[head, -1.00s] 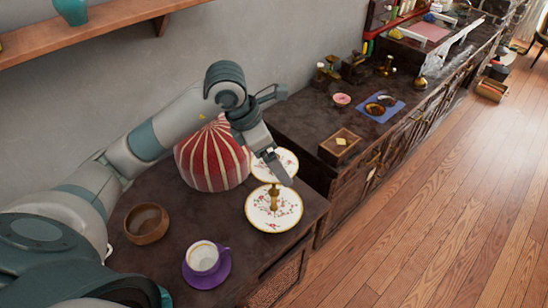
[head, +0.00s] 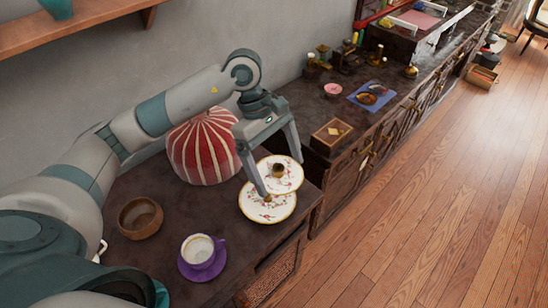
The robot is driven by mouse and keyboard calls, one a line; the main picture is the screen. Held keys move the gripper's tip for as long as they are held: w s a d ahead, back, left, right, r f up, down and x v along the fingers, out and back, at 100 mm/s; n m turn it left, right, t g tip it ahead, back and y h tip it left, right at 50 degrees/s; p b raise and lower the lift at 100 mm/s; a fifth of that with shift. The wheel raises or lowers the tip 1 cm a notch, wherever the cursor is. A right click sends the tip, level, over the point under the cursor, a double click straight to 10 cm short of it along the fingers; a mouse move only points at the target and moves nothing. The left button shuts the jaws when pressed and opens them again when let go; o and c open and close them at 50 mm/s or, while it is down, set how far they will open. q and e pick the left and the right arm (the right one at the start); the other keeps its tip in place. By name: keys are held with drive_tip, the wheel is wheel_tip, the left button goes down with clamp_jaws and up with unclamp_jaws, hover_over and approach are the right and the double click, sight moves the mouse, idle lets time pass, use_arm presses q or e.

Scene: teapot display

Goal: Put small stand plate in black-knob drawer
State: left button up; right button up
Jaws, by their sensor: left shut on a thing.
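The small stand plate (head: 289,181), white with a floral pattern and a gold rim, is the upper plate of a two-tier stand. My left gripper (head: 282,178) reaches down over it, its widely spread fingers shut on opposite sides of the plate. A gold fitting (head: 278,171) shows at the plate's middle. The larger lower plate (head: 254,209) rests on the near cabinet, partly hidden by the small plate and a finger. I cannot tell whether the small plate is raised off its post. No black-knob drawer can be made out. My right gripper is not in view.
A red-and-white striped tea cosy (head: 202,150) stands left of the gripper. A wooden bowl (head: 140,218) and a white cup (head: 198,249) on a purple saucer (head: 187,272) stand nearer. A wooden box (head: 331,136) sits on the farther cabinet (head: 290,112).

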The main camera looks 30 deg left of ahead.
sight(269, 190)
use_arm(q)
drive_tip(key=m, duration=0.1)
drive_tip(key=m+g, duration=0.1)
drive_tip(key=m, duration=0.1)
drive_tip(key=s+m, duration=0.1)
drive_tip(key=shift+d+y, duration=0.4)
drive_tip(key=m, duration=0.2)
drive_tip(key=s+m+g+y, duration=0.1)
drive_tip(key=m, duration=0.1)
drive_tip(key=shift+r+m+g, duration=0.15)
drive_tip(key=shift+m+g, duration=0.15)
drive_tip(key=m+y, duration=0.1)
drive_tip(key=m, duration=0.1)
drive_tip(key=s+m+y, duration=0.1)
drive_tip(key=m, duration=0.1)
drive_tip(key=shift+s+a+r+m+g, duration=0.2)
drive_tip(key=shift+m+g, duration=0.1)
drive_tip(key=shift+m, duration=0.5)
drive_tip(key=shift+s+a+r+m+y, duration=0.1)
drive_tip(key=shift+s+m+y, duration=0.05)
drive_tip(key=shift+m+y, duration=0.2)
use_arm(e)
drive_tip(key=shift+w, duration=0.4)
